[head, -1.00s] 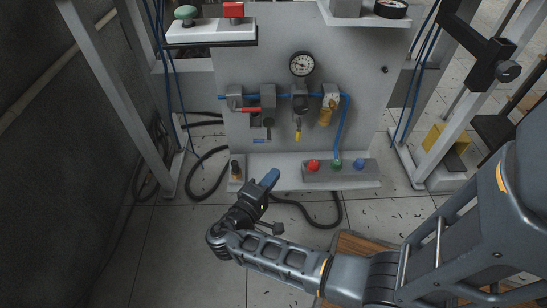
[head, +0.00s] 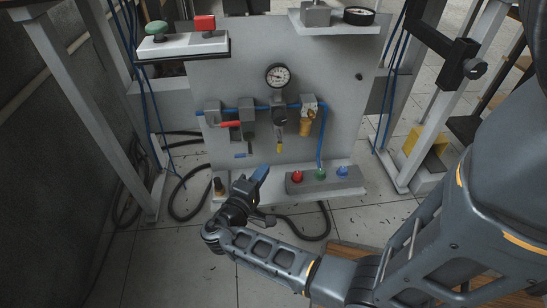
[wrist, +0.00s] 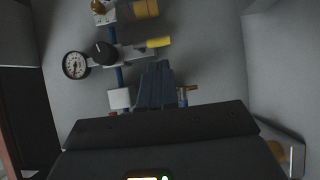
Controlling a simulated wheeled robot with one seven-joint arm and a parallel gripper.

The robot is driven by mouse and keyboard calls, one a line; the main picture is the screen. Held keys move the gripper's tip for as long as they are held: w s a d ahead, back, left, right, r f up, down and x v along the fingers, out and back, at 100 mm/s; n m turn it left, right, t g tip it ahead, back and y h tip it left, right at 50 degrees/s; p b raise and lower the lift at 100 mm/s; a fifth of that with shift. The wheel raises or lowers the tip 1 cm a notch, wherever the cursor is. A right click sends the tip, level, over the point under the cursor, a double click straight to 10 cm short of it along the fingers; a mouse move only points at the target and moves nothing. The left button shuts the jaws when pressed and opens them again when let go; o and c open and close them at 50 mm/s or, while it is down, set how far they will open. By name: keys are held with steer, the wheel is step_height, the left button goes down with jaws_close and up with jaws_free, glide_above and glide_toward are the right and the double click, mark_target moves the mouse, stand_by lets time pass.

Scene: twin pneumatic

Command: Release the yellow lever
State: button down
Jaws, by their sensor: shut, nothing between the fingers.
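The yellow lever (head: 280,147) is a small yellow piece pointing down below the middle unit of the valve row on the grey panel. In the wrist view the yellow piece (wrist: 158,42) lies on its side, pointing right, beyond the fingertips. My gripper (head: 262,172) has blue fingers and is below and slightly left of the lever, apart from it. In the wrist view the shut fingers (wrist: 155,85) point towards the panel and hold nothing. They hide part of the valve row.
A red lever (head: 230,124) is left of the yellow one, and an amber bowl (head: 306,126) is right. A pressure gauge (head: 278,75) sits above. A button box (head: 325,182) stands on the ledge right of my gripper. Black hoses lie on the floor.

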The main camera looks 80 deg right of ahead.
mark_target(279, 141)
steer(key=s+d+b, duration=0.1)
steer(key=d, duration=0.6)
steer(key=shift+s+d+b, duration=0.2)
steer(key=shift+s+b, duration=0.05)
steer(key=shift+b, duration=0.05)
